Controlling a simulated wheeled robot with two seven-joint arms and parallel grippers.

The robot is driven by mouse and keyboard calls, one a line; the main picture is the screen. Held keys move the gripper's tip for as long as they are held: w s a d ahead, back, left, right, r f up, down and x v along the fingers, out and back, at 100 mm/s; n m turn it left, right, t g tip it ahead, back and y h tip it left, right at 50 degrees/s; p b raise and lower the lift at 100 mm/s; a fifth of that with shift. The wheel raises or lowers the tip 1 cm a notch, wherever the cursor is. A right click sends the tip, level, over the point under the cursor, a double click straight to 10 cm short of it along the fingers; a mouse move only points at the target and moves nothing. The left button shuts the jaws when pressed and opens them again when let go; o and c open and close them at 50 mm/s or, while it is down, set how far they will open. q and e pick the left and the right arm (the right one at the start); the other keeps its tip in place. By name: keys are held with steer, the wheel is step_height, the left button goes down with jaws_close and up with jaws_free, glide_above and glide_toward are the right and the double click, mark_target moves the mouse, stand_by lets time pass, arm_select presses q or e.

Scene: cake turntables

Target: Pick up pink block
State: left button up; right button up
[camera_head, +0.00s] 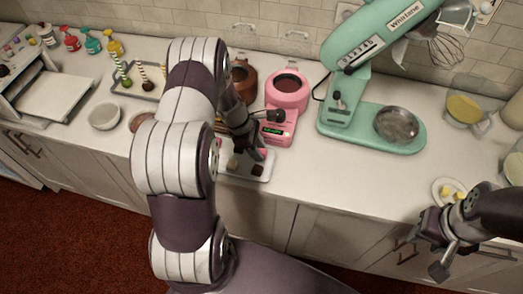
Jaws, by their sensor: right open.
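A small white tray (232,176) lies near the counter's front edge, partly hidden by my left arm. A tan block (233,162) and a dark brown block (258,169) show on it. I cannot clearly make out a pink block; part of the tray is covered by my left gripper. My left gripper (250,150) points down over the tray, and its fingers are too small and dark to read. My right gripper (429,252) is open and empty in front of the counter at the lower right.
A pink melting pot machine (287,92) and a brown one (242,75) stand behind the tray. A mint stand mixer (345,115) with a metal bowl (397,124) is to the right. A plate with yellow pieces (448,190) sits near my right gripper. The counter between mixer and front edge is clear.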

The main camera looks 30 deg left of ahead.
arm_select(q)
steer(key=c, duration=0.7)
step_height(320, 180, up, 4)
steer(key=shift+w+r+b, duration=0.1)
steer(key=shift+b, duration=0.4)
steer(key=d+r, duration=0.2)
steer(key=d, duration=0.2)
steer(key=d+r+b, duration=0.1)
steer(key=d+r, duration=0.1)
steer(key=d, duration=0.1)
steer(key=d+r, duration=0.2)
steer(key=d, duration=0.2)
steer(key=shift+w+d+r, duration=0.35)
steer(key=shift+w+r, duration=0.05)
